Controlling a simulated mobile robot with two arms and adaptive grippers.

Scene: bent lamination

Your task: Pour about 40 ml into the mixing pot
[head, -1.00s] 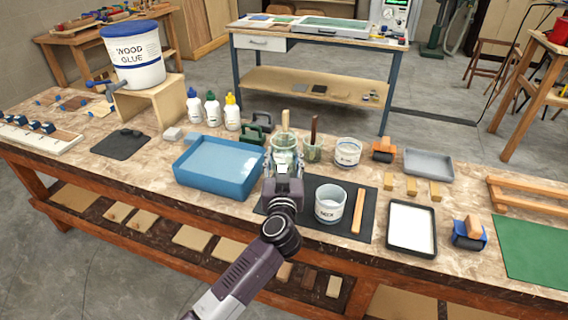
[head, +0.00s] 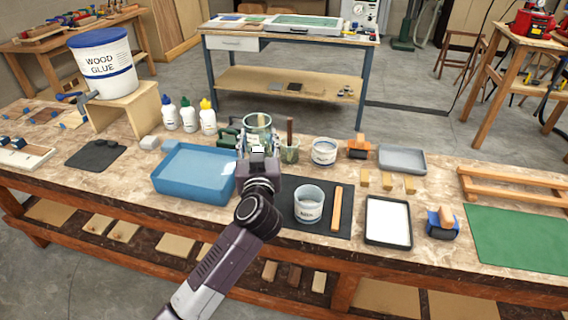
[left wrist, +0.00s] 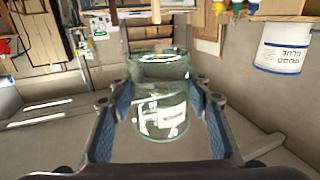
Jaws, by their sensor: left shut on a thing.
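My left gripper (head: 258,148) is shut on a clear glass jar (head: 257,126) and holds it upright above the back of the bench, right of the blue tray. The jar also shows between the blue finger pads in the left wrist view (left wrist: 160,100), which is upside down. How much liquid it holds cannot be told. A whitish pot (head: 309,205) with dark lettering, apparently the mixing pot, stands on a black mat (head: 334,226), to the right and in front of the gripper. My right gripper is not in view.
A blue tray (head: 163,187) lies left of my arm. A small glass with a dark stick (head: 290,153), a white tub (head: 324,151) and wooden blocks stand behind the pot. A wooden strip (head: 336,209) and a white-filled tray (head: 388,221) lie right of it.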

